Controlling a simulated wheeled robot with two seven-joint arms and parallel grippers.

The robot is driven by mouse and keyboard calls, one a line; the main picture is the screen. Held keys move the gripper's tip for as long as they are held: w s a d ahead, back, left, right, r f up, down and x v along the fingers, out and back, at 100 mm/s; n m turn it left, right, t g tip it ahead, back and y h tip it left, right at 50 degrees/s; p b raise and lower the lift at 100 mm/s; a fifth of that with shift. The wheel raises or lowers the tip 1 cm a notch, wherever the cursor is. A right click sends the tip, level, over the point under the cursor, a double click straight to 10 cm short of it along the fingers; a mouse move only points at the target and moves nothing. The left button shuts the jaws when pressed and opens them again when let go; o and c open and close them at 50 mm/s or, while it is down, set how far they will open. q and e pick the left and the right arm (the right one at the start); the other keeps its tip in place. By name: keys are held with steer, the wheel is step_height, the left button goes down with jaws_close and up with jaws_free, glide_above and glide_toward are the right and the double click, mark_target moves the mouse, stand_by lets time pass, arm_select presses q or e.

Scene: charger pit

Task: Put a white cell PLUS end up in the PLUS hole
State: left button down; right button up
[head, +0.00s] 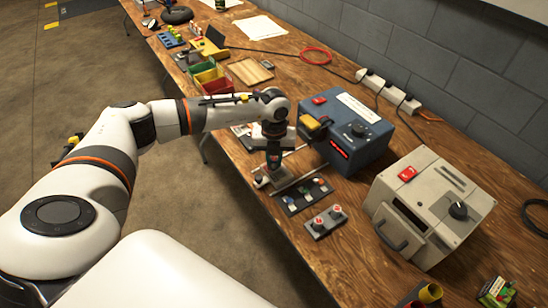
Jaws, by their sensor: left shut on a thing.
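My left gripper (272,168) points straight down over the near edge of the table, to the left of the blue charger box. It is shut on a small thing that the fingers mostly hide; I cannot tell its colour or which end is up. Just under it is a small pale block (262,181) between metal rails. A dark tray (293,207) to the right holds several small pieces, some white, blue and red. No plus mark or PLUS hole can be made out at this size. My right gripper is not in view.
The blue box (345,152) with a red display stands behind the gripper. A grey block (313,233) with two red-and-white tops lies in front. A beige machine (435,200) stands right. Coloured bins (207,78) and a wooden tray (250,71) are farther back. Bare table lies around the grey block.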

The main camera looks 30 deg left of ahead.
arm_select(q)
steer(key=shift+f, duration=0.35)
stand_by(0.3)
steer(key=c, duration=1.2)
jaws_free()
steer(key=shift+r+p, duration=2.5)
steer(key=shift+r, duration=1.1)
